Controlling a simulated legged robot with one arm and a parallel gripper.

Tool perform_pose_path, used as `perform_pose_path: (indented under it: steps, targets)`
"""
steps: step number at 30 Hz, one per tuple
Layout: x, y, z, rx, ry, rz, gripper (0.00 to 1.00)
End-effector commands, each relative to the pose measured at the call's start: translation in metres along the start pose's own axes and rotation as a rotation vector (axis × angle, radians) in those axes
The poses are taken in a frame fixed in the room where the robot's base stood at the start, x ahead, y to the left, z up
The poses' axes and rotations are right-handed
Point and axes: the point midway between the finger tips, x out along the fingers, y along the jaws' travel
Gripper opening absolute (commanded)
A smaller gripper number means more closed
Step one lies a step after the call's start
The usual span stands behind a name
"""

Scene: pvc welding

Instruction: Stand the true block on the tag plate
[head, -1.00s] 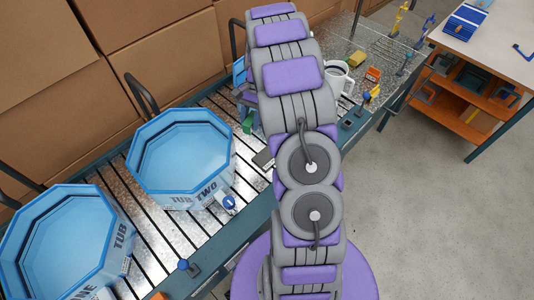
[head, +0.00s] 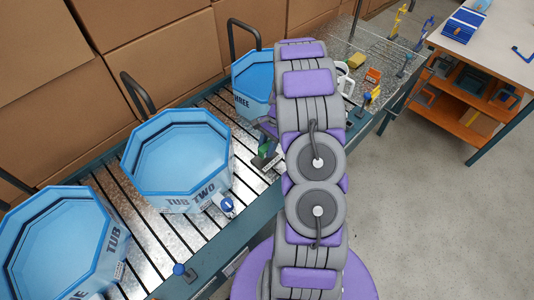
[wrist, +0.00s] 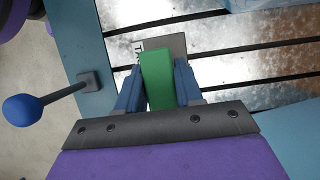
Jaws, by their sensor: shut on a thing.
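A green block (wrist: 158,80) stands between the two blue fingers of my gripper (wrist: 158,70) in the wrist view, and the fingers are shut on it. It also shows as a small green patch in the head view (head: 265,147), partly hidden by my arm. The grey tag plate (wrist: 178,46), with partly covered lettering, lies just beyond and under the block in the wrist view. In the head view the plate (head: 262,163) shows at the near side of the slatted bench. I cannot tell whether the block touches the plate.
Blue tub two (head: 178,160), tub one (head: 60,240) and tub three (head: 252,78) stand on the slatted bench. A blue-knobbed lever (wrist: 22,110) stands beside the plate. A white mug (head: 344,80) and small coloured parts lie toward the far end. Bare slats lie between tubs two and three.

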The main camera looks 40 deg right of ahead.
Motion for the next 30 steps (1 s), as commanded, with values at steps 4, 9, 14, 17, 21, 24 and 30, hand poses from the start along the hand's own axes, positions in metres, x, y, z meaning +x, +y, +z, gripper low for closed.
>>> perform_pose_path:
  steps: [4,9,14,17,21,24,30]
  targets:
    - [0.018,0.001,-0.007,0.001,0.0,0.002,0.06]
    - [0.032,0.0,-0.015,0.0,0.0,0.0,0.06]
    - [0.031,0.0,-0.015,-0.001,0.0,-0.001,0.06]
    - [0.032,0.0,-0.015,-0.001,0.0,0.0,0.06]
    - [0.032,0.0,-0.015,-0.001,0.0,0.0,0.46]
    - [0.032,0.0,-0.015,-0.001,0.001,0.0,0.56]
    - [0.032,0.0,-0.015,-0.001,0.0,0.0,0.61]
